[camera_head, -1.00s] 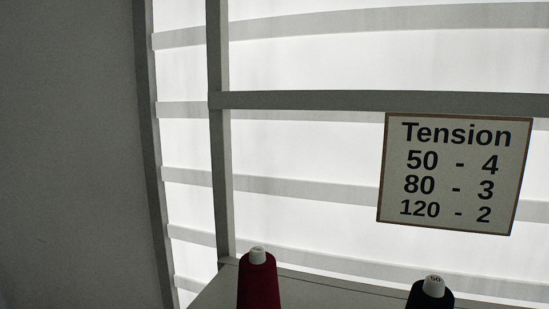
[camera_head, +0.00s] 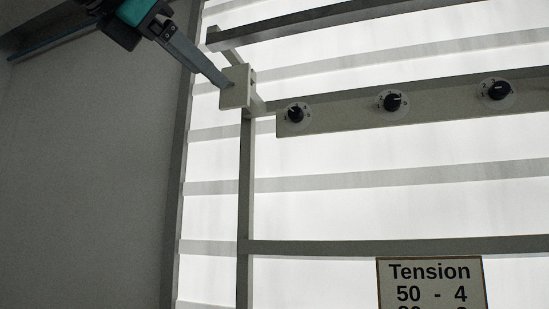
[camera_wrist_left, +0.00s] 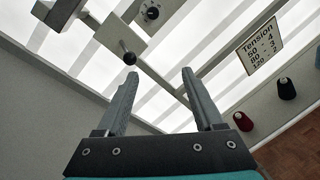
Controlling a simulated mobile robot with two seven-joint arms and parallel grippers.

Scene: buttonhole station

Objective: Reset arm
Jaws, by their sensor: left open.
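My left gripper (camera_head: 226,84) comes in from the upper left in the head view, its fingers overlapping a pale box (camera_head: 238,92) on the frame. I cannot tell from there whether they touch it. In the left wrist view the gripper (camera_wrist_left: 160,75) is open, with nothing between its fingers. A short rod with a dark ball end (camera_wrist_left: 129,58) sticks out from a pale box (camera_wrist_left: 115,32) just beyond the left fingertip in the picture, outside the gap. My right gripper is in neither view.
A rail with several dark dials (camera_head: 393,101) runs right of the box. A "Tension" sign (camera_head: 430,275) hangs below; it also shows in the left wrist view (camera_wrist_left: 259,46). Red (camera_wrist_left: 243,121) and black (camera_wrist_left: 286,89) thread cones stand at the right. A grey wall (camera_head: 90,180) is at left.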

